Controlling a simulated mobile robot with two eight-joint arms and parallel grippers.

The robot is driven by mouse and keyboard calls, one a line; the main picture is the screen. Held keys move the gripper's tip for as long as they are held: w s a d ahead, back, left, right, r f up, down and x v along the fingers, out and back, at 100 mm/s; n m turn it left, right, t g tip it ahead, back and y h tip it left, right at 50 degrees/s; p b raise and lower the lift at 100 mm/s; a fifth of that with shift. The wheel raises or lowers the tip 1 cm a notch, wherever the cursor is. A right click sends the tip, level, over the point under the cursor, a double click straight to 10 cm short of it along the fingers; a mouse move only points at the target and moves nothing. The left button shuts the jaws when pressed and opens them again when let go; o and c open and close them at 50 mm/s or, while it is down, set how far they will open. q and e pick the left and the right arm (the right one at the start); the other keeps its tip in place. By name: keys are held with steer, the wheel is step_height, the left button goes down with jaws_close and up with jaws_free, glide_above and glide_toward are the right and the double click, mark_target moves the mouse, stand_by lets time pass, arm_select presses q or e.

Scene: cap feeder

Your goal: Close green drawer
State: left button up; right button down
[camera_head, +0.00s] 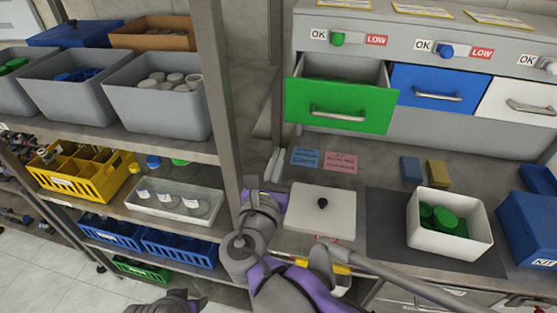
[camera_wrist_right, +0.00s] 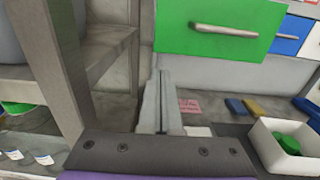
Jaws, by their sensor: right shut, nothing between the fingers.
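In the right wrist view the drawer front (camera_wrist_right: 222,22) is at the top, right of the fingers. My right gripper (camera_head: 274,160) is shut and empty, below and left of the drawer front and apart from it. Its closed fingers also show in the wrist view (camera_wrist_right: 161,95). Part of my left arm shows at the bottom edge of the head view; its fingers are not visible.
A blue drawer (camera_head: 438,93) and a white drawer (camera_head: 515,103) sit shut to the right. A shelf post (camera_head: 218,90) stands close left of my right gripper. A lidded box (camera_head: 320,205) and a white bin of green caps (camera_head: 450,226) stand on the counter.

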mark_target(290, 122)
arm_select(q)
steer(key=shift+w+r+p, duration=0.15)
steer(key=shift+r+p, duration=0.3)
steer(key=shift+r, duration=0.25)
arm_select(e)
steer(key=x, duration=1)
steer(key=shift+w+d, duration=0.1)
steer(key=shift+w, duration=0.1)
steer(key=shift+w, duration=0.1)
steer(key=shift+w+d, duration=0.1)
steer(key=shift+w, duration=0.2)
steer(key=p+x, duration=0.1)
steer(key=x, duration=1.3)
steer(key=shift+w+d, duration=0.1)
steer(key=shift+w, duration=0.1)
arm_select(q)
steer(key=shift+w+r+p, duration=0.25)
steer(key=shift+r+p, duration=0.05)
steer(key=shift+r, duration=0.85)
arm_select(e)
steer(key=shift+w+r, duration=0.1)
steer(key=shift+r, duration=0.05)
arm_select(q)
steer(key=shift+a, duration=0.1)
